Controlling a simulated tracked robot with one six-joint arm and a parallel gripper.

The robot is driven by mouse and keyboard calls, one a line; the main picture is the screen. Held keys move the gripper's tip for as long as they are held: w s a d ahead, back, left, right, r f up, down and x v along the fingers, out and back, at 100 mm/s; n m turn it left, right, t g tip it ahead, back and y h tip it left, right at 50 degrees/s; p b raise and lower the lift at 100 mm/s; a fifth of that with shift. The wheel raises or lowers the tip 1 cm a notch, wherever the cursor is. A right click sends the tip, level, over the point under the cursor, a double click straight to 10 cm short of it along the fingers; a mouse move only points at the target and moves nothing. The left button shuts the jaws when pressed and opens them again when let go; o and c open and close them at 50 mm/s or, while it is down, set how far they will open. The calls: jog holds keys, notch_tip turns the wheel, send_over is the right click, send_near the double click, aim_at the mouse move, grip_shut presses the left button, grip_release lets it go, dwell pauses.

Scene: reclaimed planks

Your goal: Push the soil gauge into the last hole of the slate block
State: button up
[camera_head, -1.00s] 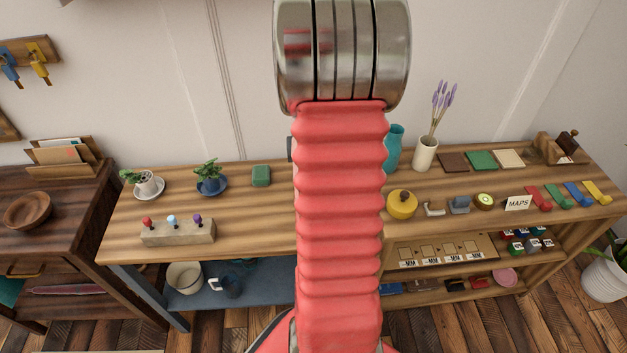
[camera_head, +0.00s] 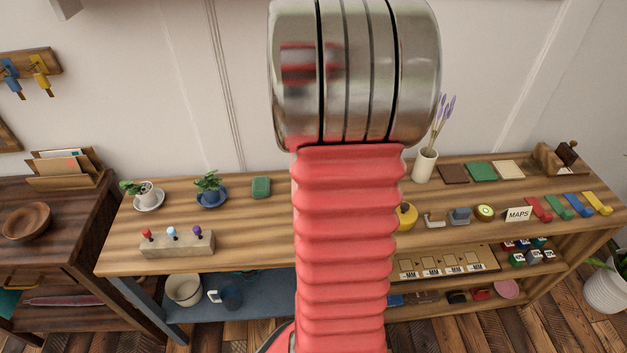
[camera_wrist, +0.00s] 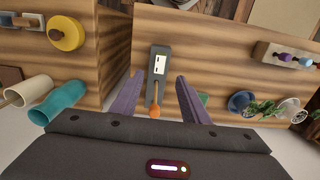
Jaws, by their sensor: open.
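The slate block (camera_head: 178,245) is a long grey block at the left front of the bench top. Red, light blue and purple knobs stand along it; its right end has no knob, and I cannot make out a hole there. It also shows at the right of the wrist view (camera_wrist: 264,53). An orange-headed piece with a thin stem (camera_wrist: 154,111), seemingly the soil gauge, is in line with a dark grey holder (camera_wrist: 158,68) with white panels. My gripper (camera_wrist: 159,77) is open, its two purple-grey fingers on either side of them. My arm hides this spot in the head view.
Potted plants (camera_head: 210,188) stand behind the block, with a green box (camera_head: 261,187) to their right. A yellow round tin (camera_wrist: 66,34) and a teal vase (camera_wrist: 62,102) show in the wrist view. Bench top right of the block looks clear up to my arm.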

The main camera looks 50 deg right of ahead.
jog(key=shift+r, duration=2.15)
jog(key=shift+r, duration=0.15)
notch_tip(320, 180, up, 9)
dwell(1.0)
dwell(0.6)
jog(key=s+a+f+n+t, duration=0.1)
jog(key=a+n, duration=0.3)
jog(key=a, duration=1.4)
jog(key=s+a+f+n+t, duration=0.1)
jog(key=a+n+t, duration=0.3)
jog(key=a, duration=1.4)
jog(key=shift+s+f+n+t, duration=0.2)
jog(key=shift+n+t, duration=0.1)
jog(key=shift+n, duration=0.5)
